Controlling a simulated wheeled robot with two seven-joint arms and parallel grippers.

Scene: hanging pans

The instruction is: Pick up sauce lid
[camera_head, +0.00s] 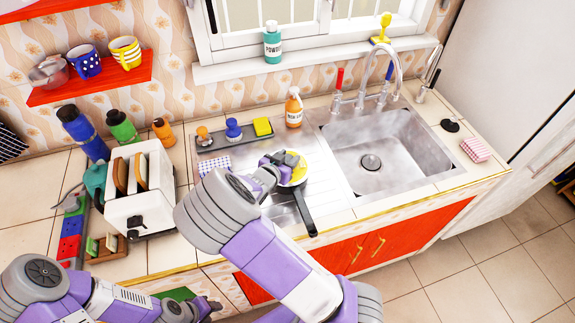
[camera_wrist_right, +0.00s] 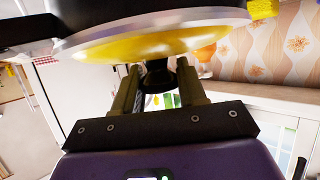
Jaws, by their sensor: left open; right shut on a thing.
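The sauce lid (camera_wrist_right: 155,48) is a round, glass-like disc with a pale rim; yellow shows through it. Its dark knob (camera_wrist_right: 157,75) is between the fingers of my right gripper (camera_wrist_right: 157,90), which is shut on it. In the head view my right gripper (camera_head: 277,162) is at the pan (camera_head: 302,183), whose black handle (camera_head: 305,213) points toward the counter's front. I cannot tell whether the lid touches the pan. My left gripper (camera_head: 208,307) is open and empty, low in front of the counter, away from the lid.
The sink (camera_head: 372,162) is right of the pan. An orange soap bottle (camera_head: 294,107) and a grey tray (camera_head: 222,138) with a yellow sponge (camera_head: 263,127) stand behind it. A white toaster (camera_head: 138,209) with bread and several bottles are at left.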

